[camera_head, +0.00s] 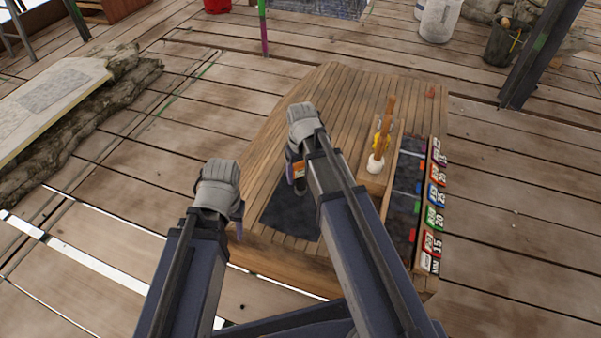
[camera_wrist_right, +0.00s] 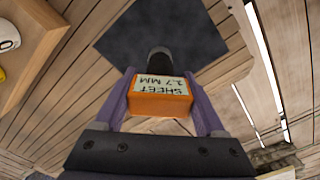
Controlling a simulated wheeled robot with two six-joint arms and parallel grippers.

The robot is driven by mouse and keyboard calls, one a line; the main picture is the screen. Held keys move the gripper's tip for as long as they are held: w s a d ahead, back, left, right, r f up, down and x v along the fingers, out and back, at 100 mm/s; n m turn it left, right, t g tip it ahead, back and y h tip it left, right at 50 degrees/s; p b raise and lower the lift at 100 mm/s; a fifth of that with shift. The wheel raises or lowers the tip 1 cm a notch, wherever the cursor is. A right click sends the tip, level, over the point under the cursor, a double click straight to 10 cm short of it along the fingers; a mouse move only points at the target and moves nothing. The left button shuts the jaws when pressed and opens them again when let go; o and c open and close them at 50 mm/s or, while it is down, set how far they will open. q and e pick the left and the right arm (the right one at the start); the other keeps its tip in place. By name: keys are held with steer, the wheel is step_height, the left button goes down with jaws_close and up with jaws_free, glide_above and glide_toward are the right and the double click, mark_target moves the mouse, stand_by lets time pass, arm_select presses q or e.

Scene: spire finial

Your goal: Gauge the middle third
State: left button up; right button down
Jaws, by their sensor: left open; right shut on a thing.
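The wooden table (camera_head: 340,90) has a dark-lined tray (camera_head: 405,190) along its right side, with several coloured number labels (camera_head: 435,195) beside it. A small red item (camera_head: 430,92) lies at the far right corner. The table's far left part is clear.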

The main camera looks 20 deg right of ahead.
mark_target(302, 180)
steer(key=shift+d+f, duration=0.1)
steer(key=shift+d, duration=0.1)
step_height(302, 180, down, 5)
steer(key=b, duration=0.5)
steer(key=shift+f, duration=0.15)
stand_by(0.6)
steer(key=shift+f+b, duration=1.4)
steer(key=shift+b, duration=0.25)
stand_by(0.7)
step_height(302, 180, up, 5)
steer(key=p, duration=0.5)
steer(key=shift+f, duration=0.15)
stand_by(1.0)
